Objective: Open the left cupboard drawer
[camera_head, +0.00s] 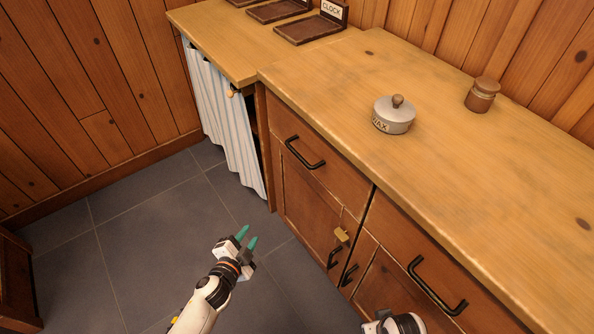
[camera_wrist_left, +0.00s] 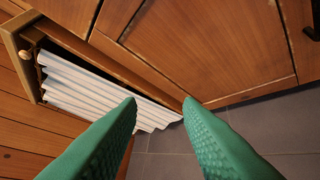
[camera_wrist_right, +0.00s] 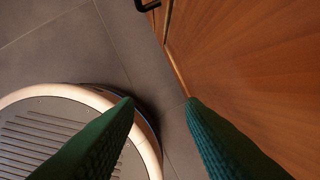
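The left cupboard drawer (camera_head: 327,168) is shut, a wooden front with a black bar handle (camera_head: 304,153) under the worktop in the head view. My left gripper (camera_head: 248,241) has green fingertips, is open and empty, and hangs over the floor in front of the cupboard, lower than the drawer and apart from it. In the left wrist view its fingers (camera_wrist_left: 160,105) stand apart before the cupboard door and striped curtain. My right gripper's fingers (camera_wrist_right: 161,103) are apart and empty in the right wrist view, beside a wooden cupboard front. In the head view its fingertips are hidden.
A right drawer (camera_head: 400,245) with a black handle is shut. Cupboard doors with handles and a brass latch (camera_head: 341,235) sit below. A wax pot (camera_head: 393,116) and a brown jar (camera_head: 481,96) stand on the worktop. A striped curtain (camera_head: 222,120) hangs at left; the floor (camera_head: 120,240) is clear.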

